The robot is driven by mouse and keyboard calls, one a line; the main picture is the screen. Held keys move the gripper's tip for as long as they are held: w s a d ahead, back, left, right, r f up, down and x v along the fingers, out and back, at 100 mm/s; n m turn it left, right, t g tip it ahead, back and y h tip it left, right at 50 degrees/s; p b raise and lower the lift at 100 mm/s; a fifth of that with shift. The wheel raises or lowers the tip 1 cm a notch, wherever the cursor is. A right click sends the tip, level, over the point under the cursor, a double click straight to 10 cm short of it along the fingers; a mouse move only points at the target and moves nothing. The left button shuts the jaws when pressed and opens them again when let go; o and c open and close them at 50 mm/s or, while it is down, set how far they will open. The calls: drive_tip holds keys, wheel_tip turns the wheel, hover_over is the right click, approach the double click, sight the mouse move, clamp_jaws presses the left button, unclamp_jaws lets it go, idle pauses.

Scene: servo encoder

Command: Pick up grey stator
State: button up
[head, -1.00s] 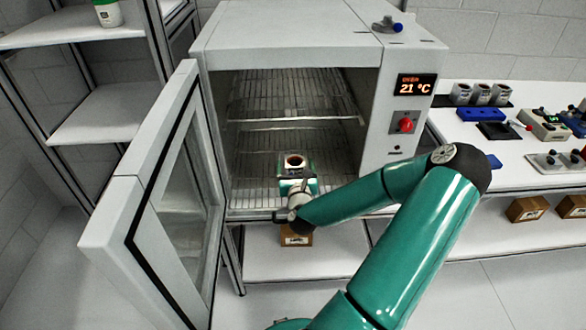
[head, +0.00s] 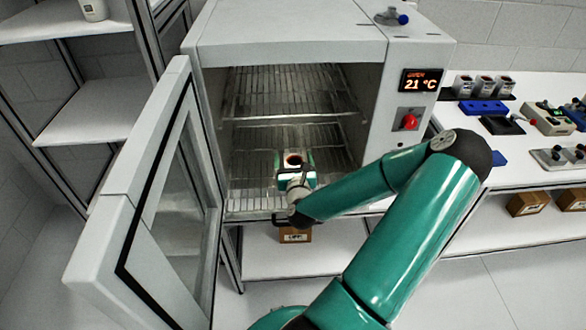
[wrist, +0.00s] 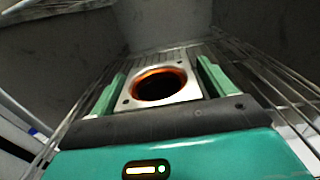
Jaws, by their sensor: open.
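The grey stator (wrist: 160,88) shows in the wrist view as a pale square flange with a copper-orange ring around a dark bore. In the head view the stator (head: 293,159) sits inside the open oven, near the front of the lower rack. My gripper (wrist: 161,70) is open, with one green finger on the left and one on the right of the stator. I cannot tell whether the fingers touch it. In the head view my gripper (head: 296,174) reaches in at the oven's front, and it hides the stator's lower part.
The oven (head: 290,35) has its glass door (head: 165,190) swung open at the left. An upper wire rack (head: 290,119) lies above.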

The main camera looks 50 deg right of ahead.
drive_tip(key=shift+d+f, duration=0.1)
drive_tip(key=shift+c, duration=0.6)
drive_tip(key=c, duration=1.4)
drive_tip(key=shift+w+r, duration=0.1)
drive_tip(key=shift+r, duration=0.1)
